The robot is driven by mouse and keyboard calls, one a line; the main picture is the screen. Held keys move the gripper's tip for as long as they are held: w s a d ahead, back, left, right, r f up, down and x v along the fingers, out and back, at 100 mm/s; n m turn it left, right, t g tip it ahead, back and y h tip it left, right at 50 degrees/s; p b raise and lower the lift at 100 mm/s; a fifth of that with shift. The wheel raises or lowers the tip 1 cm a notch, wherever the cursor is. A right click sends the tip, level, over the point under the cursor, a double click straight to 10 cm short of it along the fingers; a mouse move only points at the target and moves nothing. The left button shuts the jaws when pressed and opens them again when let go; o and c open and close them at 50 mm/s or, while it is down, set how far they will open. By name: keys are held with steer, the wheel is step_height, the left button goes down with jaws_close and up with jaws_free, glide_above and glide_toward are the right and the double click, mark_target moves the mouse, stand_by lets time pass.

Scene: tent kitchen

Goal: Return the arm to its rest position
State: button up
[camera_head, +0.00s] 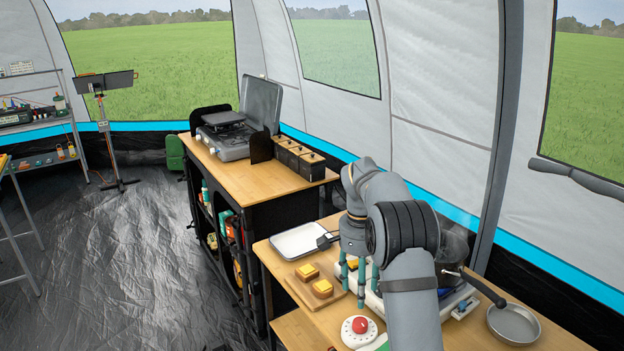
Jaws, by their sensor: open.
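My arm (411,296) rises from the bottom edge of the head view, bends over the near counter and points down at its end. My gripper (358,294), with teal fingers, hangs low over the counter. Its fingers are spread apart, and I see nothing held between them. They are just right of a wooden board (298,290) with two bread pieces (322,289) topped in yellow. The arm hides part of the counter behind it, and I cannot tell if the fingertips touch anything.
A white tray (291,243) and a dark spatula (327,240) lie behind the board. A dial with a red knob (360,326) sits in front. A pan (514,323) is at right. A camp stove (225,148) stands on the far cabinet. The floor at left is clear.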

mark_target(360, 322)
steer(key=f, duration=1.1)
steer(key=shift+s+d+f, duration=0.15)
steer(key=shift+s+d, duration=0.05)
steer(key=shift+d, duration=0.1)
